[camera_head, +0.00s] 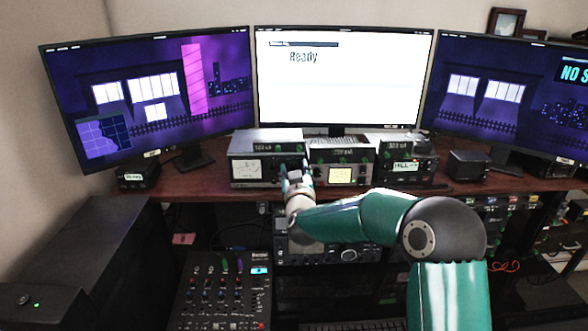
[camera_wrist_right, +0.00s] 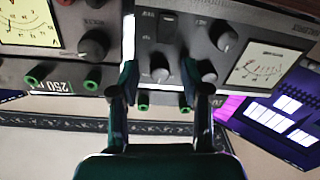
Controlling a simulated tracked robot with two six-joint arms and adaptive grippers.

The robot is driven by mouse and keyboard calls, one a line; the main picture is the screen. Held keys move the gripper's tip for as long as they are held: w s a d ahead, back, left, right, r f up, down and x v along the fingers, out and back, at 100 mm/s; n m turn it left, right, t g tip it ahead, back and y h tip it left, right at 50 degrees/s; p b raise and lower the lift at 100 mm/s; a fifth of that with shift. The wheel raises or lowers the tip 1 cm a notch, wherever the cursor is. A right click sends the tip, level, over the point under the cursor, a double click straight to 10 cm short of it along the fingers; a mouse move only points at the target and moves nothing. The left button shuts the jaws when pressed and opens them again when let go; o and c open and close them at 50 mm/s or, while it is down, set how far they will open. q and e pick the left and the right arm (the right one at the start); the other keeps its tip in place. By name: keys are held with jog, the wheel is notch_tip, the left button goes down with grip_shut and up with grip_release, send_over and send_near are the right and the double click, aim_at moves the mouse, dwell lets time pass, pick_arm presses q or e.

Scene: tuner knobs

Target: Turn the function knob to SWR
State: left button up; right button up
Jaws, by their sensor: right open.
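The left tuner box (camera_head: 241,169) stands on the desk shelf, with a meter on its left side. My right gripper (camera_head: 295,172) is in front of this box's right part and hides its knobs in the head view. In the right wrist view, which is turned upside down, my right gripper (camera_wrist_right: 161,82) is open. A small round knob (camera_wrist_right: 160,71) shows between its fingers; contact cannot be told. Two more knobs are near it, one (camera_wrist_right: 208,73) beside the right finger and one (camera_wrist_right: 223,37) beyond. The knob lettering is too blurred to read, so SWR cannot be found.
The middle tuner box (camera_head: 340,174) and right tuner box (camera_head: 404,170) stand to the right. In the wrist view, a large black knob (camera_wrist_right: 93,43) of the neighbouring box is close to the left finger. Green terminals (camera_wrist_right: 91,83) line the box edges. Monitors (camera_head: 344,80) stand behind.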

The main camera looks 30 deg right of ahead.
grip_shut()
jog(key=shift+f+m+b, duration=0.15)
jog(key=shift+m+b, duration=0.15)
jog(key=shift+b, duration=0.35)
jog(key=m+b, duration=0.4)
jog(key=b, duration=0.2)
jog(key=shift+a+f, duration=0.1)
jog(key=shift+f, duration=0.05)
jog(key=shift+m+b, duration=1.65)
jog(key=shift+m, duration=0.05)
jog(key=shift+r, duration=0.2)
